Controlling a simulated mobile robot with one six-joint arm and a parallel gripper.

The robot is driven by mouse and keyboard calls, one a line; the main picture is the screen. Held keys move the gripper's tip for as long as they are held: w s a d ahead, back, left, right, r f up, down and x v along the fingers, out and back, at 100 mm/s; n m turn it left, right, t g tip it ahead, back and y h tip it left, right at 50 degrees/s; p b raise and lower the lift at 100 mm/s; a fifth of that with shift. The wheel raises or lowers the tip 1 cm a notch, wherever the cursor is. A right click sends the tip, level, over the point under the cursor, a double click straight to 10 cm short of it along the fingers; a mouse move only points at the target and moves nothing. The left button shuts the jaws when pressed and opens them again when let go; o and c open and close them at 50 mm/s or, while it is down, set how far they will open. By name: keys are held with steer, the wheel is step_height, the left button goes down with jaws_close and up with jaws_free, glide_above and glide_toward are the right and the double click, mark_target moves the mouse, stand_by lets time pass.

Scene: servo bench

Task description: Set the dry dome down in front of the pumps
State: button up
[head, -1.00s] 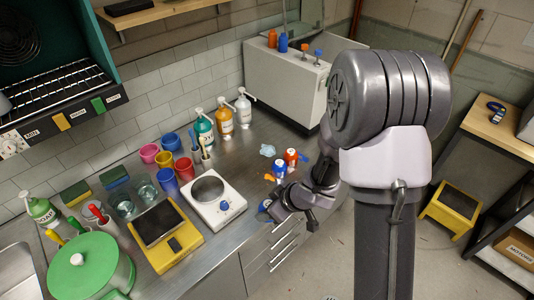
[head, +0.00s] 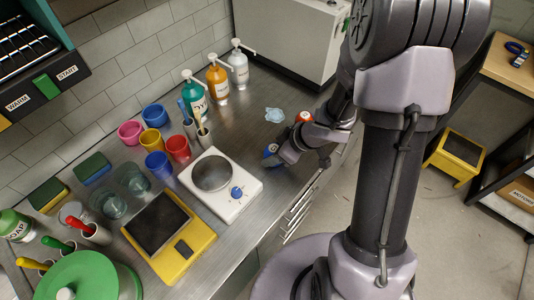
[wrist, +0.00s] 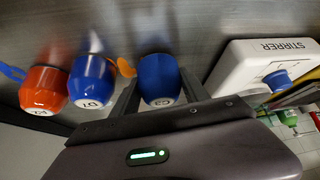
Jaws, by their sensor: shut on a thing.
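My gripper (wrist: 160,92) is shut on a blue dome (wrist: 158,76) with a lettered white end, held between its two fingers. In the head view a blue piece (head: 270,155) shows at the gripper's tip, at the bench's front edge. Beside the held dome in the wrist view are another blue dome (wrist: 91,80) marked D7 and a red dome (wrist: 44,88). The red one also shows in the head view (head: 303,117), partly behind my arm. The pumps, a teal (head: 197,94), an orange (head: 217,80) and a white bottle (head: 238,68), stand near the tiled wall.
A white stirrer (head: 228,197) with a blue knob stands left of my gripper. Coloured cups (head: 157,164) and a yellow scale (head: 188,247) are farther left. Bare bench lies between the pumps and my gripper.

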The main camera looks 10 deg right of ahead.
steer(key=shift+w+a+f, duration=0.2)
steer(key=shift+a+f, duration=0.1)
steer(key=shift+r+p, duration=0.1)
steer(key=shift+p, duration=0.2)
steer(key=shift+s+d, duration=0.15)
steer(key=shift+d, duration=0.15)
steer(key=o, duration=1.5)
steer(key=shift+a, duration=0.1)
steer(key=shift+c, duration=0.2)
